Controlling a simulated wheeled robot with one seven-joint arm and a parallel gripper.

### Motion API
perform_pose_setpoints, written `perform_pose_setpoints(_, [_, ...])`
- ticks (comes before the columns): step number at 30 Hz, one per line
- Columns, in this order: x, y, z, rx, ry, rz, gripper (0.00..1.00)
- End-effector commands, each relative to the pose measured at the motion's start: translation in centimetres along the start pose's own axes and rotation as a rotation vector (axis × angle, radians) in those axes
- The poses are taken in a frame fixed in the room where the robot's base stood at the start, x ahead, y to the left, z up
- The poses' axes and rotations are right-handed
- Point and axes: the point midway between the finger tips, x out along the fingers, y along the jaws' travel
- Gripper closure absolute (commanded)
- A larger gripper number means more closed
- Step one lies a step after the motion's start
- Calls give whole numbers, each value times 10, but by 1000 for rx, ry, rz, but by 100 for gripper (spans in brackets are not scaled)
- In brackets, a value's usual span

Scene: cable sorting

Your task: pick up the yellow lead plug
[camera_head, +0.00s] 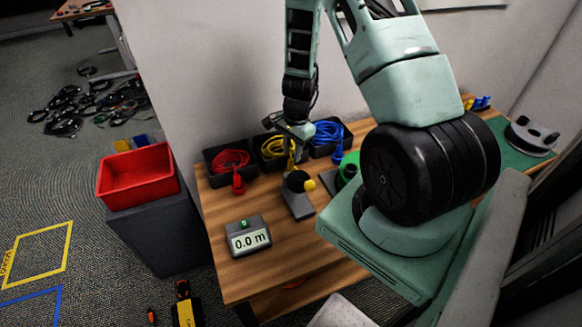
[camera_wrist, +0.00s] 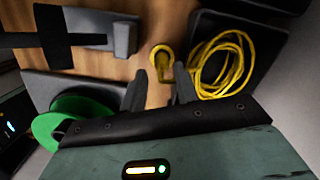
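The yellow lead plug (camera_wrist: 162,55) stands on the wooden table in the wrist view, just beyond my fingertips and roughly centred between them. Its yellow cable (camera_wrist: 222,62) lies coiled in a black bin to its right; the coil also shows in the head view (camera_head: 272,147). My gripper (camera_wrist: 159,80) is open, with one finger on each side of the plug's line and a gap between them. In the head view my gripper (camera_head: 294,130) is over the front of the yellow bin, and the plug is partly hidden. I cannot tell whether the fingers touch it.
Red (camera_head: 230,160) and blue (camera_head: 328,133) cable bins flank the yellow one. A grey crank device with a yellow knob (camera_head: 310,185) stands in front. A green reel (camera_wrist: 58,118) is close to my gripper. A meter (camera_head: 248,238) reads 0.0 m.

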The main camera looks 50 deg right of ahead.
Motion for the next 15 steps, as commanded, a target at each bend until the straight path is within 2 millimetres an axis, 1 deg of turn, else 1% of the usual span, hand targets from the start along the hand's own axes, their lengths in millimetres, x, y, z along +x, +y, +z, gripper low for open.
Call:
perform_pose_setpoints(9, [38,-1,-3,1,-2,3,70])
perform_pose_setpoints(12, [44,-2,-3,1,-2,1,70])
perform_pose_setpoints(15, [46,-2,-3,1,0,0,70])
